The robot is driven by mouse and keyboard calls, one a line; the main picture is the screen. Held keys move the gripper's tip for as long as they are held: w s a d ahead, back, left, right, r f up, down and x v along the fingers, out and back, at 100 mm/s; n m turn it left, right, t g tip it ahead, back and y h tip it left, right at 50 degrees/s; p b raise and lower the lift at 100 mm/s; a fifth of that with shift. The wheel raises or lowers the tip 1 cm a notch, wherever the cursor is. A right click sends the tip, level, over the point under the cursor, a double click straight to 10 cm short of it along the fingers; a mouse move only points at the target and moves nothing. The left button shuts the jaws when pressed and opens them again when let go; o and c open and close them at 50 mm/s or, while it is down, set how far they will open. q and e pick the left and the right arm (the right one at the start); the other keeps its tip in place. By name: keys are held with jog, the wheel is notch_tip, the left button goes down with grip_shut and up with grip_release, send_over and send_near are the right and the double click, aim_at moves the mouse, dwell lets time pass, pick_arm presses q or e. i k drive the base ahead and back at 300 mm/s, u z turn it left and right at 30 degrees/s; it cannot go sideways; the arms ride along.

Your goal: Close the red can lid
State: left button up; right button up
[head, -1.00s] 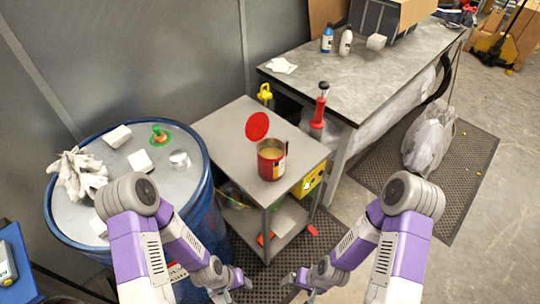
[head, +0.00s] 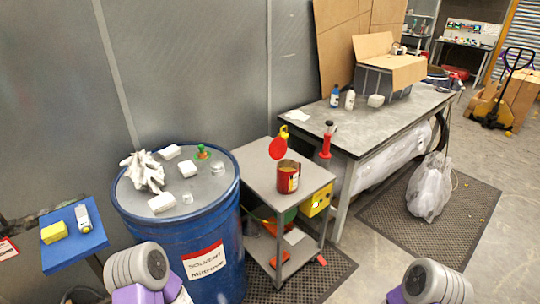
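The red can (head: 288,178) stands upright on the top of a small grey cart (head: 256,174). Its red round lid (head: 278,148) stands up, tilted open above the rim at the back left. The can's mouth is uncovered. Only upper parts of my two arms show at the bottom of the head view, one at lower left and one at lower right. Both grippers are below the picture, so neither is seen touching the can or lid.
A blue drum (head: 186,232) with gloves and white blocks on top stands left of the cart. A grey workbench (head: 372,126) stands to the right, with a red tool (head: 326,140) near its front-left corner. A yellow bottle (head: 284,132) is behind the lid.

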aim_at(278, 147)
jog(key=z, duration=0.95)
jog(key=i, duration=0.95)
jog(key=u, duration=0.15)
